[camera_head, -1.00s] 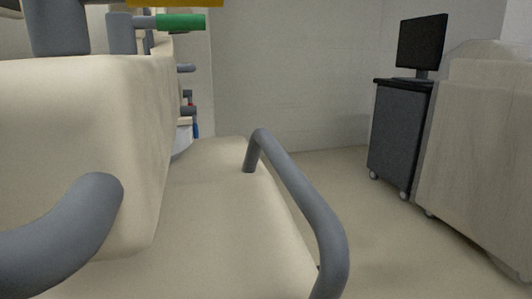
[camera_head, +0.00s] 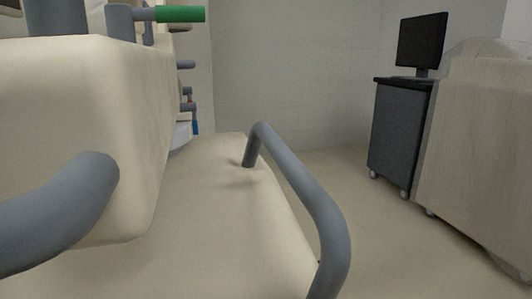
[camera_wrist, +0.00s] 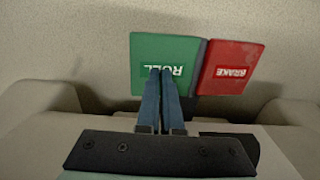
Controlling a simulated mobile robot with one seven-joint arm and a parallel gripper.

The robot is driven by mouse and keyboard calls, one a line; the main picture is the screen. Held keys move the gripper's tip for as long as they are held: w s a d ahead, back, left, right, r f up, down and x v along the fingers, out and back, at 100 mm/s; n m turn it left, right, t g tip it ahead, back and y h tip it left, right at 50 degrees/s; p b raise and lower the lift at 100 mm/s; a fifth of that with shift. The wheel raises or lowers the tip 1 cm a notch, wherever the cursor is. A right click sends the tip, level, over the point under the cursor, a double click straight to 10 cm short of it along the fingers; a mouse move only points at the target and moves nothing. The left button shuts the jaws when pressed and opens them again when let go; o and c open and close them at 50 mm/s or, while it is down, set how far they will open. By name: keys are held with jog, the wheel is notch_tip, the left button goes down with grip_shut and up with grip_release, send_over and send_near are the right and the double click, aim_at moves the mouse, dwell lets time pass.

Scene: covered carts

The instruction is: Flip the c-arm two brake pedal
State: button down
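The brake pedal shows in the wrist view as two plates side by side: a green ROLL plate (camera_wrist: 150,50) on the left and a red BRAKE plate (camera_wrist: 232,68) on the right. A dark strip lies between them, and the lettering appears upside down. My gripper (camera_wrist: 161,71) has its two blue fingers together with nothing visible between them. Its fingertips overlap the lower edge of the ROLL plate and partly cover its label. I cannot tell whether they touch it. Neither the pedal nor my gripper is identifiable in the head view.
In the head view, a cream machine body (camera_head: 85,110) fills the left, with a grey bent handle (camera_head: 290,180) on its base. A green-ended lever (camera_head: 180,14) sticks out above. A dark cabinet (camera_head: 398,135) with a monitor (camera_head: 423,43) and a covered cart (camera_head: 475,150) stand right. Floor between is clear.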

jog(key=shift+a+f+b, duration=0.1)
jog(key=shift+f+b, duration=0.2)
jog(key=shift+f, duration=0.25)
jog(key=shift+r, duration=0.1)
notch_tip(320, 180, up, 7)
jog(key=p, duration=0.7)
jog(key=shift+p, duration=0.4)
